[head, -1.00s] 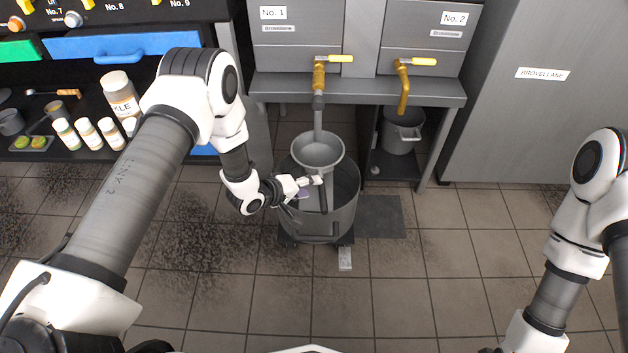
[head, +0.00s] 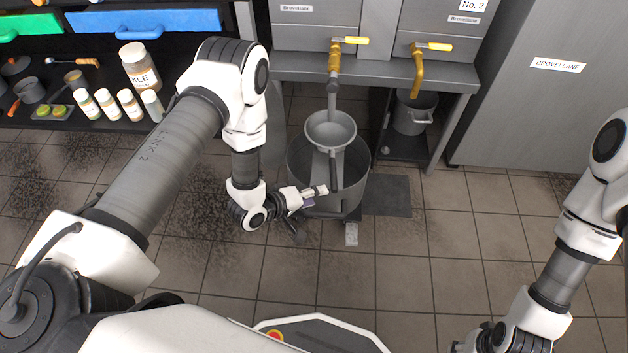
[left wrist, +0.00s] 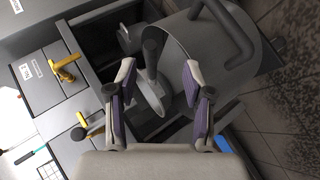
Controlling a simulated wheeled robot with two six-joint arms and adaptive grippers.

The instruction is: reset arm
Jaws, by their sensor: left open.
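My left gripper (head: 318,193) is open and empty in the head view, at the near left rim of a large grey pot (head: 352,196). A grey strainer or funnel (head: 331,130) with a dark handle sits over the pot, and the gripper is just left of and below the handle end. In the left wrist view my left gripper (left wrist: 158,85) shows two spread fingers with purple pads, and the pot (left wrist: 215,50) and strainer lie beyond them. My right arm reaches down at the right; its gripper is cut off at the bottom edge.
Dispenser taps (head: 335,62) hang above the pot, with another pot (head: 413,113) on the low shelf at right. Bottles (head: 138,68) and small pans stand on the dark shelf at left. A grey cabinet (head: 545,110) stands at right.

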